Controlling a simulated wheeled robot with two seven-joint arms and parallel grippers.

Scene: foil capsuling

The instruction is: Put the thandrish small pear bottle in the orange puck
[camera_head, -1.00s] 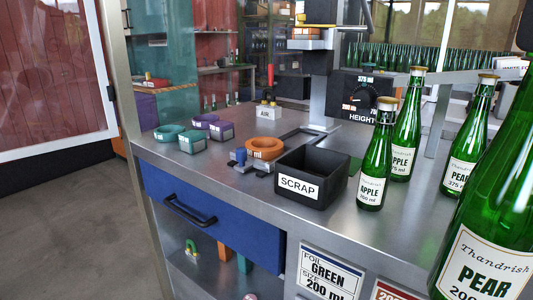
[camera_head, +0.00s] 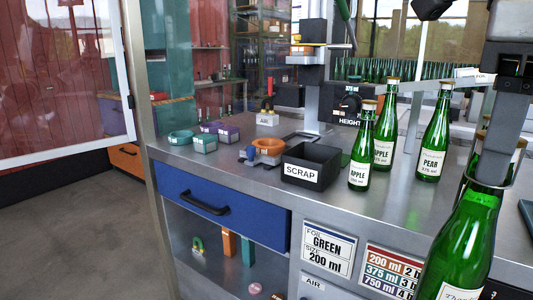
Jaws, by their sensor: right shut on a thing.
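The thandrish small pear bottle (camera_head: 455,245) is green glass, large and close at the lower right, and leans with its neck to the upper right. My right gripper (camera_head: 492,170) comes down from above and is shut on its neck. Its label is mostly cut off below the frame. The orange puck (camera_head: 268,145) is a ring on a small grey and blue fixture on the steel bench, left of the scrap bin and well away from the bottle. Nothing stands in the puck. My left gripper is not in view.
The black SCRAP bin (camera_head: 310,172) stands between the puck and several green bottles, including an apple bottle (camera_head: 361,150) and another pear bottle (camera_head: 433,135). Teal (camera_head: 204,144) and purple (camera_head: 228,134) pucks sit left. A machine column (camera_head: 312,95) rises behind.

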